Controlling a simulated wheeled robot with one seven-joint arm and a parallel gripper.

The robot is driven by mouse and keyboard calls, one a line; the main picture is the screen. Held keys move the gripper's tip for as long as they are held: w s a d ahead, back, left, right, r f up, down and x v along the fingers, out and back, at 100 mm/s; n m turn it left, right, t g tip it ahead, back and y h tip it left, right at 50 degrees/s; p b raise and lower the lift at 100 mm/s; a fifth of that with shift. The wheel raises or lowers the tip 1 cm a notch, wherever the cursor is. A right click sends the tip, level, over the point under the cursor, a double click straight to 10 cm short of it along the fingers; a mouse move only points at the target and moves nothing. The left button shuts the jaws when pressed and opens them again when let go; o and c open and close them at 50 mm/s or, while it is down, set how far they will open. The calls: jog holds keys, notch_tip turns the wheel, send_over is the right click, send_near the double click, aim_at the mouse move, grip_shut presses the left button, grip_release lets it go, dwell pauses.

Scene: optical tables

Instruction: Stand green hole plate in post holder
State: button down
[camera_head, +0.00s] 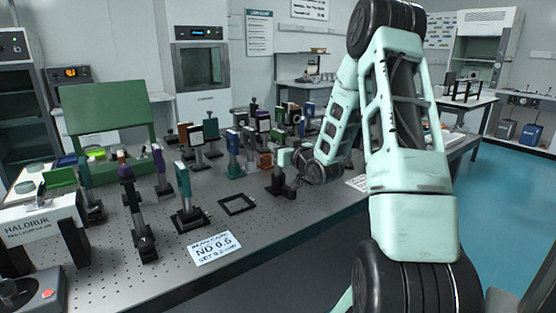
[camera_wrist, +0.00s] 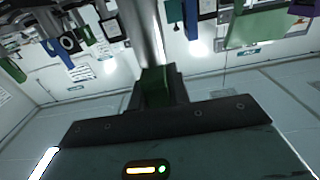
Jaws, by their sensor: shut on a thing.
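My gripper (camera_wrist: 155,98) is shut on a dark green piece, the green hole plate (camera_wrist: 154,80), seen between its dark fingers in the wrist view. A bright metal post (camera_wrist: 141,32) runs from beside the plate to the top edge of that picture. The plate's hole is not visible. In the head view my wrist is low over the middle of the table, and the plate cannot be made out there. A black post holder (camera_head: 280,184) stands by my wrist. I cannot tell whether the post is in it.
The perforated optical table (camera_head: 105,270) carries several mounted plates on posts close behind and left of my wrist. A flat black frame (camera_head: 237,204) and a white ND 0.5 card (camera_head: 210,248) lie on bare table in front. A green panel (camera_head: 105,115) stands at back left.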

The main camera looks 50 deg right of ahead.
jog(key=shift+f, duration=1.7)
jog(key=shift+f, duration=0.1)
jog(key=shift+f+b, duration=0.15)
jog(key=shift+b, duration=0.15)
jog(key=c, duration=1.3)
grip_release()
jog(key=shift+r, duration=0.2)
